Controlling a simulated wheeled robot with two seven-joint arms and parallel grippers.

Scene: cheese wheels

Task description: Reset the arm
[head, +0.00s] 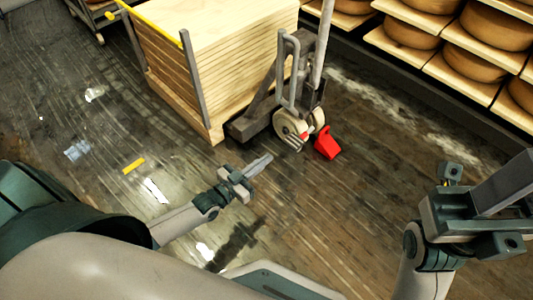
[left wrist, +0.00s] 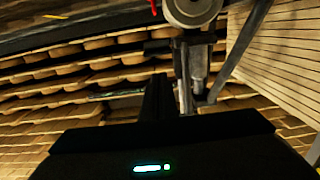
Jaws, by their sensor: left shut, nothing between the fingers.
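My left gripper (head: 259,165) reaches in from the left over the dark wet floor, in front of the pallet jack. Its fingers are together with nothing between them. In the left wrist view the dark gripper body fills the bottom, and its dark fingers (left wrist: 157,100) point up the picture, apart from everything. My right gripper (head: 500,190) is at the right edge, held up close to the head camera. I cannot tell whether its fingers are apart; I see nothing held in it.
A pallet jack (head: 287,92) with a red part (head: 327,143) by its wheel stands beside a stack of wooden boards (head: 205,55). Shelves of cheese wheels (head: 472,67) line the upper right. A yellow strip (head: 134,165) lies on the floor.

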